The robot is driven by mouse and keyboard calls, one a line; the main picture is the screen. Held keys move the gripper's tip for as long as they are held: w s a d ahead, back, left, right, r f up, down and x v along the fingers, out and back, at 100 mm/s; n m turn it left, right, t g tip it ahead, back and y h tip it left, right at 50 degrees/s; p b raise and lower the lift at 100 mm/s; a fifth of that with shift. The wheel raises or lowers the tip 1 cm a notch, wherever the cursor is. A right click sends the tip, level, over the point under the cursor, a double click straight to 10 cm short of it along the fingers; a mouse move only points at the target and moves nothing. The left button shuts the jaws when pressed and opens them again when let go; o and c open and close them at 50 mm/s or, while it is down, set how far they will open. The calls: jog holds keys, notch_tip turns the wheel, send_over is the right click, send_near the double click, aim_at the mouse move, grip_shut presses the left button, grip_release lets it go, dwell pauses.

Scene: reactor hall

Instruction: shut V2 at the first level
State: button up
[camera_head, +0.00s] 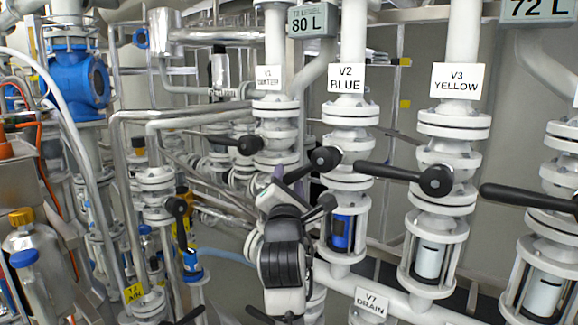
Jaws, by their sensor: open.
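The V2 valve is a white flanged valve on a vertical pipe, under the label "V2 BLUE" (346,78). Its black lever (300,172) runs from a round hub (325,158) down to the left, tilted. Below it a sight glass (341,233) shows blue liquid, partly hidden by my gripper. My gripper (296,196) is just below and left of the V2 lever, open and with nothing seen between its fingers. Whether it touches the lever I cannot tell.
V1's lever (232,142) and V3's lever (390,171) point left on either side. Another black lever (525,197) is at the far right. A display (310,20) reads 80 L. The V7 drain label (371,302) hangs below. Pipes crowd the left.

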aim_at(289, 174)
jog(key=shift+p+x, duration=0.35)
jog(key=shift+x, duration=1.15)
grip_shut()
